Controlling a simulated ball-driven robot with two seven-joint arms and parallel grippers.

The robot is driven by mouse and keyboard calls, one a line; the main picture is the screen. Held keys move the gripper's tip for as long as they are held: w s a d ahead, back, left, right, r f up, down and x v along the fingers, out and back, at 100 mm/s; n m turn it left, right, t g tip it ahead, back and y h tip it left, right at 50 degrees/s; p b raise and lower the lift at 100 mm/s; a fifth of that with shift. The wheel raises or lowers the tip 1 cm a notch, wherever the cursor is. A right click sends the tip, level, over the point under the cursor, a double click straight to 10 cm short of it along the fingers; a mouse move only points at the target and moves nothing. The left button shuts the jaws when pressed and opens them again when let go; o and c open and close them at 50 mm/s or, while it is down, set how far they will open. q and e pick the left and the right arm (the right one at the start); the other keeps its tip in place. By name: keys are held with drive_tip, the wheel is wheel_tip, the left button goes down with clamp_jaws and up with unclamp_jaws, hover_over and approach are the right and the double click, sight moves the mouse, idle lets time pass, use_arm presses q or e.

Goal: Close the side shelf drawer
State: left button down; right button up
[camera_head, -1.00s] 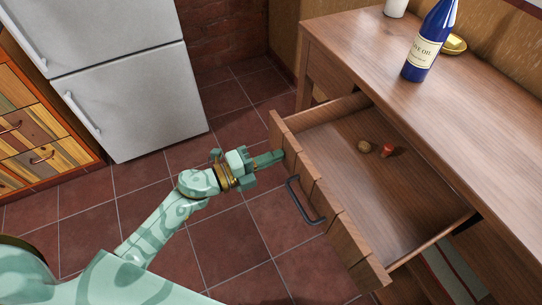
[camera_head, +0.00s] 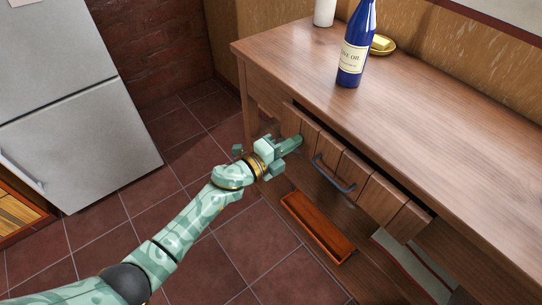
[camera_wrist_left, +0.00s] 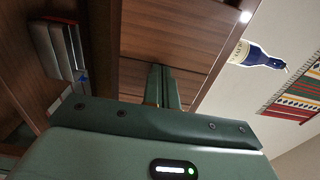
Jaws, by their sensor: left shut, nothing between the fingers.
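The drawer (camera_head: 345,172) is a wooden plank front with a dark curved handle (camera_head: 333,174), set under the top of the wooden side shelf (camera_head: 420,90). It is nearly flush, with a narrow dark gap along its top edge, and its inside is hidden. My left gripper (camera_head: 298,143) is shut and empty, with its fingertips at the left end of the drawer front, left of the handle. In the left wrist view the shut fingers (camera_wrist_left: 163,85) point at brown wood planks. My right gripper is not in view.
A blue olive oil bottle (camera_head: 354,45), a small gold dish (camera_head: 383,44) and a white cylinder (camera_head: 324,12) stand on the shelf top. An orange-brown tray (camera_head: 318,226) sits below the drawer. A grey fridge (camera_head: 85,120) stands at left. The tiled floor between is clear.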

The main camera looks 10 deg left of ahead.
sight(305, 134)
use_arm(q)
drive_tip(key=b+x, duration=0.1)
drive_tip(key=x, duration=0.3)
drive_tip(key=shift+w+f, duration=0.1)
drive_tip(key=shift+d+r, duration=0.1)
drive_tip(key=shift+r, duration=0.2)
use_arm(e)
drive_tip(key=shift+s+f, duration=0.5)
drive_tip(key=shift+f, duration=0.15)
use_arm(q)
drive_tip(key=shift+r, duration=0.1)
